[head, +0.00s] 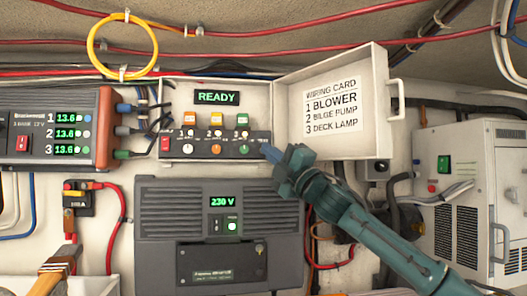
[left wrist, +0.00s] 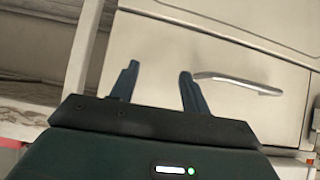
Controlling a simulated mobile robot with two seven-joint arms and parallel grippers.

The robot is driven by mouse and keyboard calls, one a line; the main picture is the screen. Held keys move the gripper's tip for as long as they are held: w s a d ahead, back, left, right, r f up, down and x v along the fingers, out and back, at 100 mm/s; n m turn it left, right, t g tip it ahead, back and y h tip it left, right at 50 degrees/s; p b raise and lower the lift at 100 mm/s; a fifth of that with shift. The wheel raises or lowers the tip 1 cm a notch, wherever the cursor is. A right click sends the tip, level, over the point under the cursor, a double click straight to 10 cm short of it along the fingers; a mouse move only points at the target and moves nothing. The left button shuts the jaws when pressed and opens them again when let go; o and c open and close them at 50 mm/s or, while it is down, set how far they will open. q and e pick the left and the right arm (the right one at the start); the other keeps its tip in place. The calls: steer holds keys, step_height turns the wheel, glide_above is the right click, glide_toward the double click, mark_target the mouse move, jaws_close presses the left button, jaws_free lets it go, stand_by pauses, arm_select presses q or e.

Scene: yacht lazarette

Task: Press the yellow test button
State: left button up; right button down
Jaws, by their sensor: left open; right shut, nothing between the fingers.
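The open white control box (head: 210,88) on the wall has a green READY display (head: 217,97), coloured switches and a dark strip with a row of round buttons (head: 215,149). I cannot make out a clearly yellow test button; the strip's right end is partly hidden by my right gripper. My right gripper (head: 267,149) is shut and empty, its fingertips at the lower right corner of the box, by the strip's right end. Whether they touch it I cannot tell. My left gripper (left wrist: 158,73) is open and empty in the left wrist view, in front of a pale panel with a metal handle.
The box's lid (head: 335,100) stands open to the right with a wiring card. A grey 230 V unit (head: 220,225) is below, a meter unit (head: 60,125) left, and a white vented cabinet (head: 470,190) right. Red cables and a yellow cable loop (head: 123,45) run above.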

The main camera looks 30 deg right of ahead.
steer(key=shift+w, duration=0.1)
stand_by(0.3)
steer(key=shift+w+d, duration=0.1)
steer(key=shift+w, duration=0.25)
steer(key=shift+w+d, duration=0.1)
steer(key=shift+w, duration=0.2)
stand_by(0.5)
steer(key=shift+d+r, duration=0.2)
steer(key=shift+r, duration=0.05)
stand_by(0.6)
steer(key=shift+s+a+f, duration=0.1)
steer(key=shift+f, duration=0.15)
steer(key=shift+s+a, duration=0.2)
steer(key=shift+s, duration=0.2)
steer(key=shift+f, duration=0.1)
steer(key=shift+s+a, duration=0.2)
steer(key=shift+s, duration=0.6)
steer(key=shift+s+a, duration=0.2)
steer(key=shift+s, duration=0.65)
steer(key=shift+s+a, duration=0.2)
steer(key=shift+s, duration=0.6)
